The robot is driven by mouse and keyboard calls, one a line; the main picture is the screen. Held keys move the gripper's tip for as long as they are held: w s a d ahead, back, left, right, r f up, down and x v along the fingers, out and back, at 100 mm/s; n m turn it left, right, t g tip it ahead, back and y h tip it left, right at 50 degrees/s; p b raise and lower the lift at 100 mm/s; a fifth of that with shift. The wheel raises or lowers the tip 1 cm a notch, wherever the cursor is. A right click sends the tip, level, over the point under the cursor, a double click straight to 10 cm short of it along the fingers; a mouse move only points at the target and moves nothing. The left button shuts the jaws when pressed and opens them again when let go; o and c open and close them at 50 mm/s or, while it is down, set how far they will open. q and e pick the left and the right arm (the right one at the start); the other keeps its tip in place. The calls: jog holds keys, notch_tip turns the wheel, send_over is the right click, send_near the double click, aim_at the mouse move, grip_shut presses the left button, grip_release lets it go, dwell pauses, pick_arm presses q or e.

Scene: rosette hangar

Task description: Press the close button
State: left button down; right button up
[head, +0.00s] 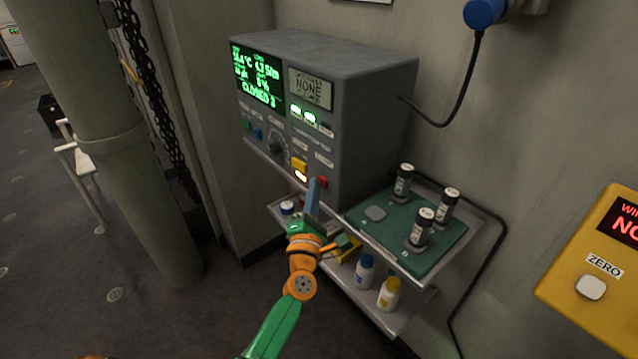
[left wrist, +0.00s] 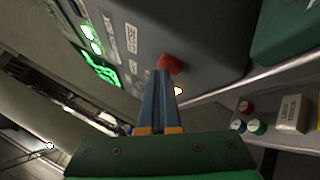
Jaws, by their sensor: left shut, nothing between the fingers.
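A grey control box (head: 360,110) hangs on the wall, and its green screen (head: 258,78) reads "CLOSED 3". Its front has a yellow button (head: 299,165), a lit white button (head: 301,177) and a red button (head: 322,182). Small green (head: 247,125) and blue (head: 258,134) buttons sit at the left.
A shelf below the box holds a green mat (head: 375,235) with several dark cylinders. Bottles (head: 389,294) stand on the lower shelf. A yellow box (head: 590,250) is at the right. A thick pipe (head: 100,140) and a chain (head: 150,90) stand left.

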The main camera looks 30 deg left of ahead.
pick_arm(q)
jog(key=shift+s, duration=0.1)
jog(key=shift+s+a, duration=0.25)
jog(key=shift+s, duration=0.45)
jog(key=shift+s+p, duration=0.1)
jog(key=shift+p, duration=0.2)
jog(key=s, duration=0.1)
jog(key=s+a, duration=0.1)
jog(key=s, duration=0.1)
jog(key=s+a, duration=0.1)
jog(key=shift+s+p, duration=0.2)
jog(key=shift+p, duration=0.15)
